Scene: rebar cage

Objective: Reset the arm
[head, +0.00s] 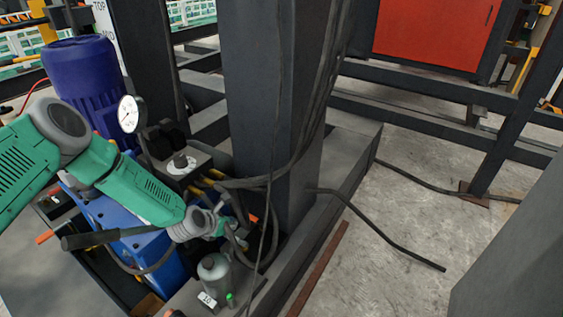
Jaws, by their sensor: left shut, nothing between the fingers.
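My left arm (120,175), green with grey joints, comes in from the left and reaches over a blue machine. Its gripper (222,224) is small in the picture, at the end of the arm, in front of the base of a dark steel column. It looks shut, with nothing seen in it. Hoses and fittings behind it make its fingers hard to pick out. My right gripper is not in the picture.
A dark steel column (272,110) stands just beyond the gripper, with black cables along it. A blue motor (88,80), a pressure gauge (128,114) and a grey cylinder (213,272) crowd the left. Concrete floor (385,235) is open at right, crossed by a cable.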

